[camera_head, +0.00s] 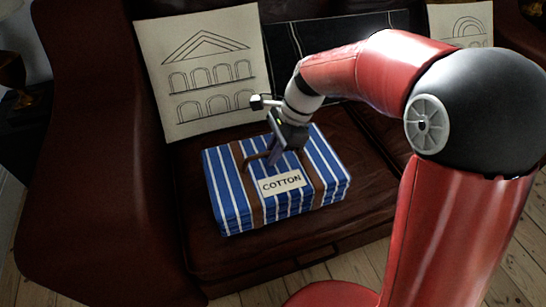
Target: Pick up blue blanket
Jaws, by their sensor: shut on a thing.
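The blue blanket (232,190) is a folded, blue-and-white striped bundle with brown straps and a label reading COTTON. It lies on the seat of a dark brown leather sofa. My gripper (270,160) points down at the top of the blanket, near its middle and the brown handle. It is shut on the blanket, though the fingertips are small and partly dark. I cannot see any gap between the blanket and the seat.
A cream cushion (200,75) with a drawn building leans on the sofa back (75,130) behind the blanket. A dark cushion (290,45) stands beside it. Another pale cushion (461,24) is at the far right. Bare floorboards (350,268) show in front.

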